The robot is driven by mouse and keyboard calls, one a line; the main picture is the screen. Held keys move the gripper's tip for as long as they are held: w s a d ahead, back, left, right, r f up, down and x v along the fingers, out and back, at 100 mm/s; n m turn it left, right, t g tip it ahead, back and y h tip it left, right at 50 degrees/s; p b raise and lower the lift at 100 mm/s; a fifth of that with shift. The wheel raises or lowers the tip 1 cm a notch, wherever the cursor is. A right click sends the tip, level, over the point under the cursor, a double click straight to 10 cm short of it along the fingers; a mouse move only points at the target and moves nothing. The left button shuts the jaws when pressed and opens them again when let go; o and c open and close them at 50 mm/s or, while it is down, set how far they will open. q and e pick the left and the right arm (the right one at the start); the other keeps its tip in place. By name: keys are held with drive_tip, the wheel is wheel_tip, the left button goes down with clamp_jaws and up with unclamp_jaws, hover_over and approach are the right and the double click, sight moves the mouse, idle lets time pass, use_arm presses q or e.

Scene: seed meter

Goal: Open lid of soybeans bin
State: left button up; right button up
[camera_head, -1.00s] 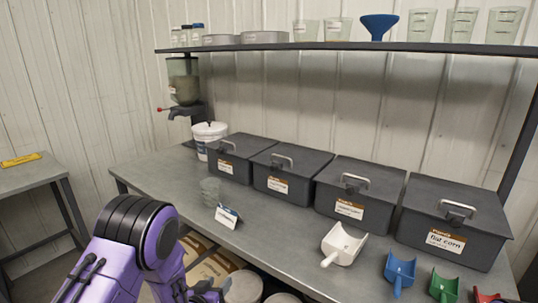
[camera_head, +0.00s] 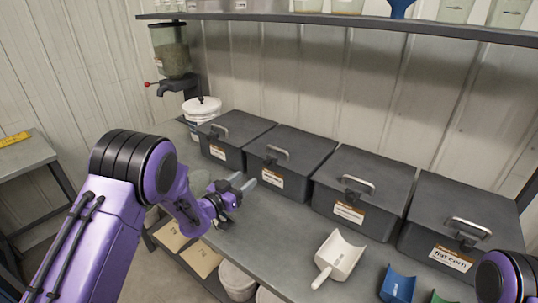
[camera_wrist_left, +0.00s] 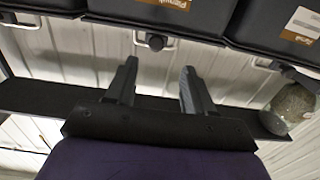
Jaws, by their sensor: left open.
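Four dark grey lidded bins stand in a row on the bench: a leftmost bin (camera_head: 236,133), a second bin (camera_head: 297,150), a third bin (camera_head: 355,190) and a right bin labelled flat corn (camera_head: 440,225). All lids are closed, each with a metal handle. The other labels are too small to read, so I cannot tell which bin is soybeans. My left gripper (camera_head: 243,185) is open and empty, in front of the second bin and apart from it. Its spread fingers also show in the left wrist view (camera_wrist_left: 158,70), with bin handles beyond. My right gripper is not in view.
A white scoop (camera_head: 339,256) and a blue scoop (camera_head: 397,285) lie near the front edge. A white bucket (camera_head: 202,108) and a hopper (camera_head: 171,55) stand at the left. A shelf (camera_head: 350,22) runs above. My right arm (camera_head: 506,280) shows at lower right.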

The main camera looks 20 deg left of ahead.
sight(266, 163)
use_arm(q)
drive_tip(key=p+x, duration=0.1)
drive_tip(key=x, duration=0.2)
drive_tip(key=p+x, duration=0.1)
drive_tip(key=x, duration=0.2)
drive_tip(key=p+x, duration=0.1)
drive_tip(key=x, duration=0.3)
drive_tip(key=shift+s+d+r, duration=0.1)
drive_tip(key=shift+d+r, duration=0.15)
drive_tip(key=shift+r, duration=0.05)
drive_tip(key=shift+s+r, duration=0.2)
drive_tip(key=shift+s, duration=0.1)
drive_tip(key=shift+w, duration=0.15)
clamp_jaws()
use_arm(e)
drive_tip(key=r, duration=0.3)
drive_tip(key=shift+s+r, duration=0.25)
drive_tip(key=shift+s, duration=0.1)
